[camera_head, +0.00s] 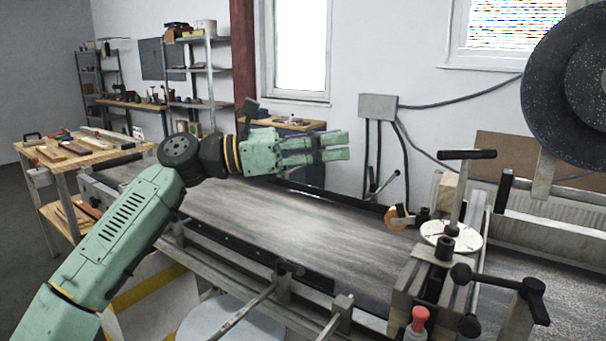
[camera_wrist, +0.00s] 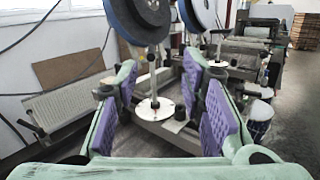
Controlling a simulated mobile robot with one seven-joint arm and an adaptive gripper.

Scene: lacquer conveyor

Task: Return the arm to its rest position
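My gripper (camera_head: 346,147) is raised above the conveyor belt (camera_head: 290,225) in the head view, its fingers pointing right. My arm comes up from the lower left and bends at the wrist. In the wrist view, the fingers of my gripper (camera_wrist: 160,85) stand apart with purple inner pads. Nothing is held between them. The white disc with a post (camera_wrist: 155,108) shows between the fingers but lies beyond them.
A clamp with a T-handle (camera_head: 467,155) and a large dark wheel (camera_head: 565,85) stand at the right. An orange ring (camera_head: 398,218) sits at the belt's far edge. A wooden workbench (camera_head: 75,160) and shelves (camera_head: 207,75) are at the left. The middle belt is clear.

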